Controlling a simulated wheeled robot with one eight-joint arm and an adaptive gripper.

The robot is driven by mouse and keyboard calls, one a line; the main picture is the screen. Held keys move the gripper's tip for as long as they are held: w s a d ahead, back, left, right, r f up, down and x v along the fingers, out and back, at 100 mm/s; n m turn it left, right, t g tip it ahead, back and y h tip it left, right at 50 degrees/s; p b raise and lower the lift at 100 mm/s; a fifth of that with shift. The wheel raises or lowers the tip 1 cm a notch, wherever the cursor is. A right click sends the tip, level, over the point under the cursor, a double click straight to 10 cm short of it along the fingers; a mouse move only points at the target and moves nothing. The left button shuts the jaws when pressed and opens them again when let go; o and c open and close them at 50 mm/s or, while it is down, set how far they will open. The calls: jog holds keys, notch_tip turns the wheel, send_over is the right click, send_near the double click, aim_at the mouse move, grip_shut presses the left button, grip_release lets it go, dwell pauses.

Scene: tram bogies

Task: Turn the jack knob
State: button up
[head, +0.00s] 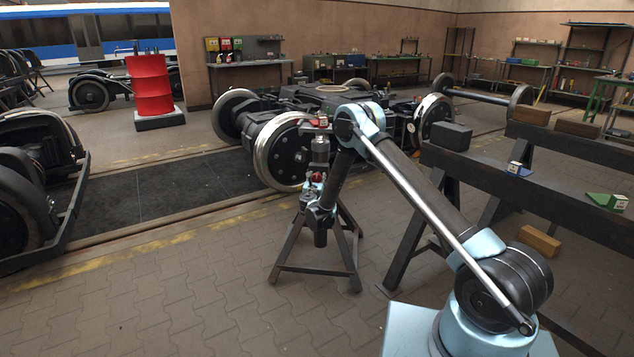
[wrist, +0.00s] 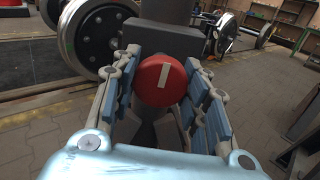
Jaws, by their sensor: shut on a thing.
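The jack knob (wrist: 162,80) is a round red knob with a pale bar mark on its face, the bar close to upright and slightly tilted. In the wrist view my gripper (wrist: 160,88) has its blue-padded fingers on both sides of the knob, shut on it. In the head view the knob (head: 317,177) shows as a small red spot on the jack, just above my gripper (head: 316,190). The jack (head: 319,150) has a grey metal body and stands on a dark splayed-leg stand (head: 318,270). My wrist hides part of the jack.
A bogie with large wheels (head: 281,152) stands just behind the jack. Dark trestle beams (head: 520,185) at the right carry blocks and small blue and green items. A red drum (head: 149,84) stands at the back left. The paved floor at front left is clear.

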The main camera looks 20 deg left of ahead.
jog(key=shift+w+m, duration=0.1)
jog(key=shift+m, duration=0.2)
jog(key=m, duration=0.3)
jog(key=shift+m, duration=0.4)
jog(key=m, duration=0.4)
jog(key=shift+d+m, duration=0.1)
jog(key=shift+m, duration=0.2)
jog(key=m, duration=0.4)
jog(key=shift+m, duration=0.3)
jog(key=m, duration=0.4)
jog(key=shift+d+m, duration=0.1)
jog(key=shift+m, duration=0.2)
jog(key=m, duration=1.3)
jog(key=shift+m, duration=2)
